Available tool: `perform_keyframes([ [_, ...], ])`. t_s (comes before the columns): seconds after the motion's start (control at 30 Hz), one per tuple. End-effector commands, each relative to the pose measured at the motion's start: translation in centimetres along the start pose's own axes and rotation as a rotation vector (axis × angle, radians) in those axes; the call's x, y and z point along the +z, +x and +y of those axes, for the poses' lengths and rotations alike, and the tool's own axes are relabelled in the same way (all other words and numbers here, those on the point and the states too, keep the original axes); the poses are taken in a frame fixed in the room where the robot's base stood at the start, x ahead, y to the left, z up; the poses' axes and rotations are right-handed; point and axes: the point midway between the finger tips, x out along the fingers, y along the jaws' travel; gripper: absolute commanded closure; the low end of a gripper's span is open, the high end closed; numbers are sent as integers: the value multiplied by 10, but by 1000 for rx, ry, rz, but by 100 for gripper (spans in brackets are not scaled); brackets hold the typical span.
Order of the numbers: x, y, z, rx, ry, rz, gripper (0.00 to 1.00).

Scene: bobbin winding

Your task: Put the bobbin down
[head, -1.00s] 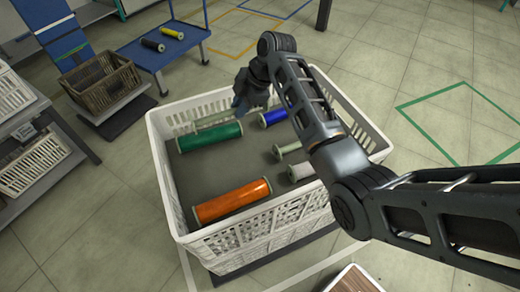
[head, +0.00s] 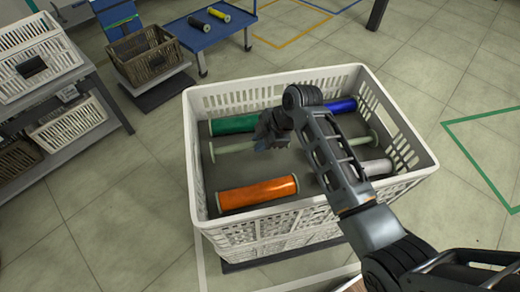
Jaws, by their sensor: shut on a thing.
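A pale green bobbin (head: 232,147) lies across the inside of the white crate (head: 310,213), between a green bobbin (head: 233,124) behind it and an orange bobbin (head: 256,193) in front. My gripper (head: 271,141) reaches down into the crate and is shut on the pale green bobbin near its middle. The gripper hides part of the bobbin. I cannot tell whether the bobbin touches the crate floor.
In the crate's right half are a blue bobbin (head: 343,106), a thin pale bobbin (head: 356,140) and a light grey bobbin (head: 376,167). A blue trolley (head: 214,39) with two bobbins and a brown basket (head: 143,56) stand behind. A shelf (head: 86,77) is at left.

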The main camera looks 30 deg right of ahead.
Motion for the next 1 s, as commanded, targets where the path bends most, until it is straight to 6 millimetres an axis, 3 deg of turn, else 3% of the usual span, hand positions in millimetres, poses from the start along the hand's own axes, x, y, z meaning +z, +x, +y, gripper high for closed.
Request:
perform_keyframes([
  [0.17, -2, 8, -8, 0, 0, 0, 100],
  [0.4, 10, 37, -15, -1, 0, 0, 100],
  [0.83, 13, 43, -17, 1, 0, 1, 100],
  [0.87, 12, 42, -16, 1, 0, 1, 75],
  [1.0, 12, 42, -16, 1, 0, 1, 62],
])
